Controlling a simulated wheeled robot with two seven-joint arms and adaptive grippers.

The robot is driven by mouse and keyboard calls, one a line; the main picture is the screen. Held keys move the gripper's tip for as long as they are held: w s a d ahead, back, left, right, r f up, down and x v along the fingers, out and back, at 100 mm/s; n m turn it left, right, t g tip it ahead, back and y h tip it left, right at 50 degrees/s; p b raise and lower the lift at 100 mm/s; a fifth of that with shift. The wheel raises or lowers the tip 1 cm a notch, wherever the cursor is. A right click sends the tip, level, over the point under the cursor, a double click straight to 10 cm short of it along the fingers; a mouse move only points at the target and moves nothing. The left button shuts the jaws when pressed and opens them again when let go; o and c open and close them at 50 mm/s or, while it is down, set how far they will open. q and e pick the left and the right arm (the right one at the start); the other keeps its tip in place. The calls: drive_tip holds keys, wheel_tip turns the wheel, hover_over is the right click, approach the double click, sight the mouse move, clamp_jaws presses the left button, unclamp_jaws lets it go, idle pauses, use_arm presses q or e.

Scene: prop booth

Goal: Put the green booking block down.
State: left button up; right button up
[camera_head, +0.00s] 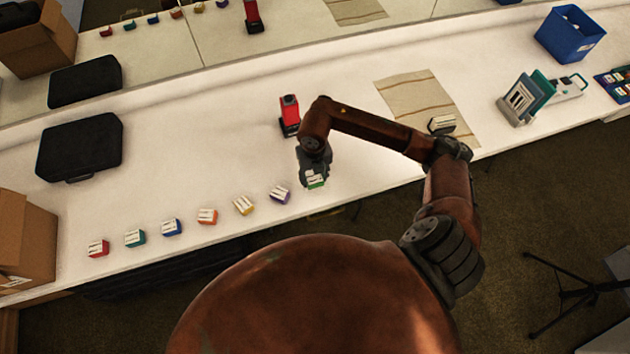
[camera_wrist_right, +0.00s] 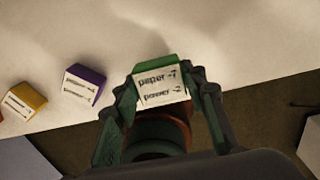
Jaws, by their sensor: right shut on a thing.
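The green booking block (camera_head: 316,182) is at the right end of a row of blocks near the counter's front edge. In the right wrist view the green block (camera_wrist_right: 160,82) shows a white label with printed words, and sits between the fingertips. My right gripper (camera_head: 314,172) is shut on it, and the wrist view shows a finger on each side (camera_wrist_right: 163,90). I cannot tell whether the block touches the counter. My left gripper is not in view.
Purple (camera_head: 280,194), yellow (camera_head: 243,205), orange (camera_head: 207,216), blue (camera_head: 171,227), teal (camera_head: 135,237) and red (camera_head: 98,248) blocks run leftward along the counter (camera_head: 200,160). A red device (camera_head: 289,115) stands behind my gripper. A striped cloth (camera_head: 415,95) lies right.

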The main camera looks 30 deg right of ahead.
sight(315, 182)
drive_tip(key=f, duration=0.3)
drive_tip(key=shift+w+d+f, duration=0.15)
drive_tip(key=shift+d+f, duration=0.15)
drive_tip(key=shift+f, duration=0.1)
drive_tip(key=shift+f, duration=0.15)
drive_tip(key=o, duration=1.2)
drive_tip(key=shift+c, duration=0.2)
